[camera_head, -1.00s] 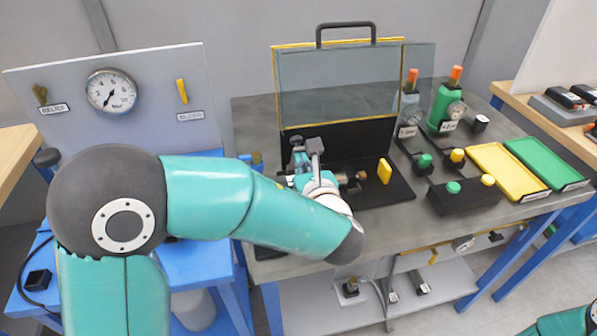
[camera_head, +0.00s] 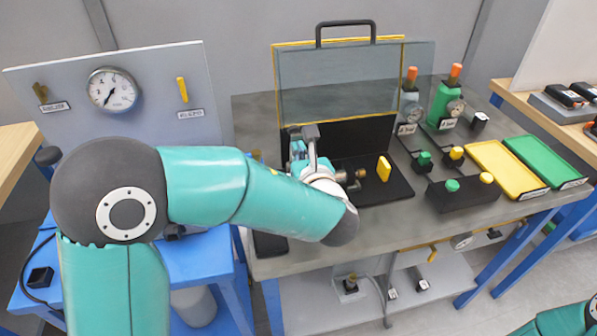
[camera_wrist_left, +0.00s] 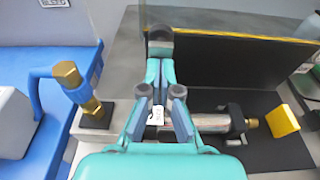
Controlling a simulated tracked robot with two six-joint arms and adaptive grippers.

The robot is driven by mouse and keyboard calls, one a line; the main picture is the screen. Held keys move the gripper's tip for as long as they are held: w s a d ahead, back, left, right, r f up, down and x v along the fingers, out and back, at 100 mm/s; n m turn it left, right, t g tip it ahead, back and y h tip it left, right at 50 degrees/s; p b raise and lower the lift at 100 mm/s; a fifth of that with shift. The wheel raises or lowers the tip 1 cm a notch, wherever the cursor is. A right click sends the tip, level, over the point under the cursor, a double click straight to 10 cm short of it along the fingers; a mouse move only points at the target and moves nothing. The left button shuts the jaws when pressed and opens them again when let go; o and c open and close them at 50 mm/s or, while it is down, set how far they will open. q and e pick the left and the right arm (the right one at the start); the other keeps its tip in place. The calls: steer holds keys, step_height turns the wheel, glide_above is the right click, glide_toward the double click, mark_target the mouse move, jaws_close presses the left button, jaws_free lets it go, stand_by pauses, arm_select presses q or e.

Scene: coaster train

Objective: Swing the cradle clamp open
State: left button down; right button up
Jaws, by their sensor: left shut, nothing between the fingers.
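My left gripper (camera_head: 297,148) is over the black tray (camera_head: 398,190) on the grey bench. In the left wrist view its teal fingers (camera_wrist_left: 160,45) meet at their dark tips, shut and empty. Below the fingers lies a silver cylinder (camera_wrist_left: 212,123) with a black bracket (camera_wrist_left: 238,120) around it and a brass end. The bracket also shows in the head view (camera_head: 354,178). A small white tag (camera_wrist_left: 155,117) shows between the finger linkages. I cannot tell which part is the cradle clamp; my gripper and arm hide the cradle's left part. My right gripper is out of view.
A yellow block (camera_head: 384,168) stands right of the cylinder. Behind is a clear panel (camera_head: 350,80) with a yellow edge and black handle.

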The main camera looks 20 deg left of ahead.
arm_select(q)
steer(key=shift+r+x, duration=0.15)
steer(key=shift+x, duration=0.55)
steer(key=shift+r+x, duration=0.1)
steer(key=shift+x, duration=0.55)
steer(key=v, duration=1)
stand_by(0.8)
steer(key=shift+s, duration=0.1)
stand_by(0.4)
